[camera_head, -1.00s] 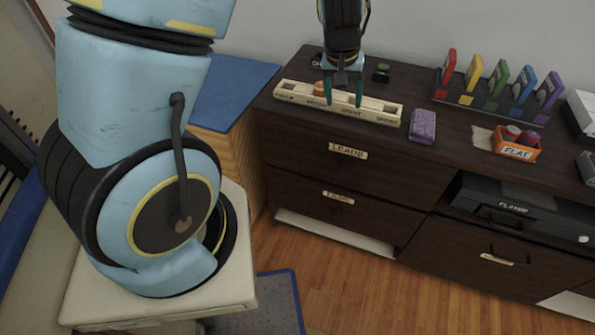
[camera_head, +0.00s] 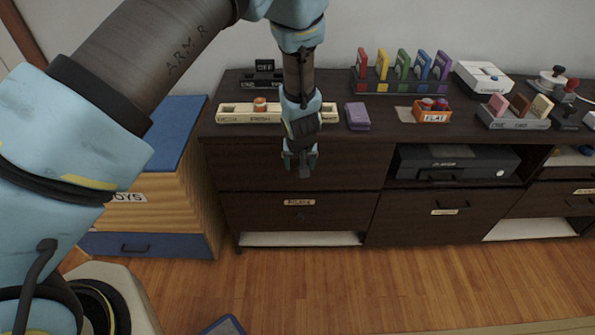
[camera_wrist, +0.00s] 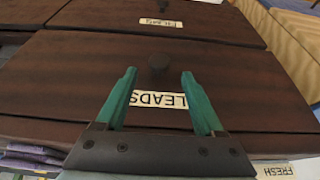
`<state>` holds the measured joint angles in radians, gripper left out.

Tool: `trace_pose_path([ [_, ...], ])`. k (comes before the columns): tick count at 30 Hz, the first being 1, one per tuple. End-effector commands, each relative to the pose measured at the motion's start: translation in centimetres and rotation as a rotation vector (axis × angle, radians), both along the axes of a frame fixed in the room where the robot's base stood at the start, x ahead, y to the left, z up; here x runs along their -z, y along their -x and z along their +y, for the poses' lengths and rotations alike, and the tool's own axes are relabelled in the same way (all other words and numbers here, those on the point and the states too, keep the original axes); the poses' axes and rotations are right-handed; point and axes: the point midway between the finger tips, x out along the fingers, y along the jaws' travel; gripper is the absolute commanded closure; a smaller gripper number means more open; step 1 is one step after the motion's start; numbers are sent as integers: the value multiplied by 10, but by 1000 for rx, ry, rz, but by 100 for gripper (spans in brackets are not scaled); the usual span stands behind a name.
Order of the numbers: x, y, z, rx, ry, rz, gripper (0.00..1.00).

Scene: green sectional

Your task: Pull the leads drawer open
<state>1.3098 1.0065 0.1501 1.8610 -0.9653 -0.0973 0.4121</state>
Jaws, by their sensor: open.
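The leads drawer (camera_head: 245,172) is the dark wood upper drawer at the left of the long cabinet, its front looking flush with the cabinet.
A second labelled drawer (camera_head: 265,212) lies below. A blue-topped wooden cabinet (camera_head: 180,180) stands at left.

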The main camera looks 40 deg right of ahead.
Motion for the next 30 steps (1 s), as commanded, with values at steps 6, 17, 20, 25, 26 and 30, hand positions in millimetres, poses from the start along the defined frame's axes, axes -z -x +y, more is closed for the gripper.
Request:
trace_pose_path([
  [6,32,-11,-8,-2,-1,1,30],
  [17,46,-15,-12,-1,0,0,30],
  [20,46,-15,-12,-1,0,0,30],
  [25,46,-15,-12,0,0,0,45],
  [26,46,-15,-12,0,0,0,49],
  [30,46,-15,-12,0,0,0,65],
])
